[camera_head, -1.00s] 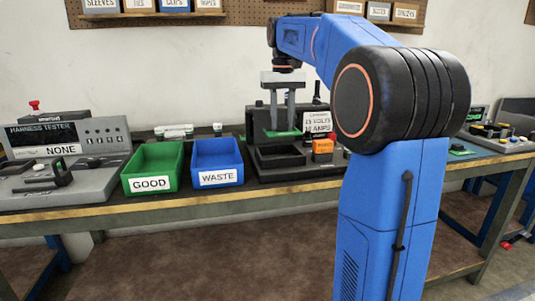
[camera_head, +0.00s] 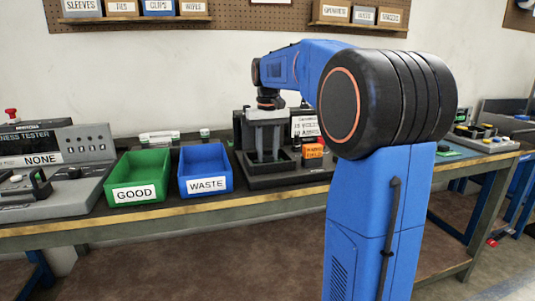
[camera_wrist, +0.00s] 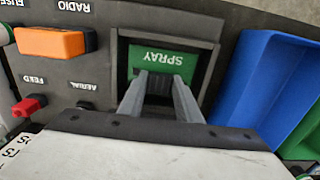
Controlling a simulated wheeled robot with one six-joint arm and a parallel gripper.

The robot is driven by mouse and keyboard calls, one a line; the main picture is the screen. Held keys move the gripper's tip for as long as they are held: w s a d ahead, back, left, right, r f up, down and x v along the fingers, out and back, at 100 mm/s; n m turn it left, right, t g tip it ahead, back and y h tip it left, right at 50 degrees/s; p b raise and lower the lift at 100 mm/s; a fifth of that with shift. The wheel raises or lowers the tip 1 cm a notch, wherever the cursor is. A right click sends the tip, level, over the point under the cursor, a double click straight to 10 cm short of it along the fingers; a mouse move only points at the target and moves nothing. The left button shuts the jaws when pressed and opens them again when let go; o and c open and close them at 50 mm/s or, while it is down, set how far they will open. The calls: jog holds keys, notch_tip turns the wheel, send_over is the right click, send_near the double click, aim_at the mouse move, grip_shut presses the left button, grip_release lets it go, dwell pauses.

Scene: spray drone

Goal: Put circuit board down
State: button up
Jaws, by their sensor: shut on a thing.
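The circuit board is a green plate marked SPRAY (camera_wrist: 140,57), seen in the wrist view inside the square dark recess (camera_wrist: 204,62) of the bench fixture (camera_head: 243,124). My gripper (camera_head: 268,158) points straight down into that recess and is shut on the board; its two grey fingertips also show in the wrist view (camera_wrist: 161,76). In the head view the board is hidden by the recess walls and fingers. I cannot tell whether the board rests on the recess floor.
A blue WASTE bin (camera_head: 206,184) and a green GOOD bin (camera_head: 136,194) stand left of the fixture. An orange block (camera_head: 313,151) sits on the fixture's right side, close to my gripper. A harness tester (camera_head: 60,145) is at the far left.

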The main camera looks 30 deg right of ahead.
aim_at(268, 156)
jog(key=shift+f, duration=0.15)
jog(key=o, duration=1.1)
notch_tip(268, 156, up, 12)
jog(key=s+a+f+n+t, duration=0.1)
jog(key=s+a+f, duration=0.4)
jog(key=s, duration=0.3)
jog(key=s+a+f+n+t, duration=0.1)
jog(key=s+a+f, duration=0.45)
jog(key=s, duration=0.25)
jog(key=s+a+f+t, duration=0.1)
jog(key=s+f, duration=0.3)
jog(key=f, duration=0.2)
jog(key=s+a+f+t, duration=0.1)
jog(key=s+a+f, duration=0.1)
jog(key=s+f, duration=0.3)
jog(key=s+a+f+n, duration=0.1)
jog(key=s+a+f, duration=0.1)
jog(key=s+f, duration=0.3)
jog(key=shift+s+a+f+t, duration=0.15)
jog(key=shift+f+t, duration=0.25)
jog(key=shift+f, duration=0.45)
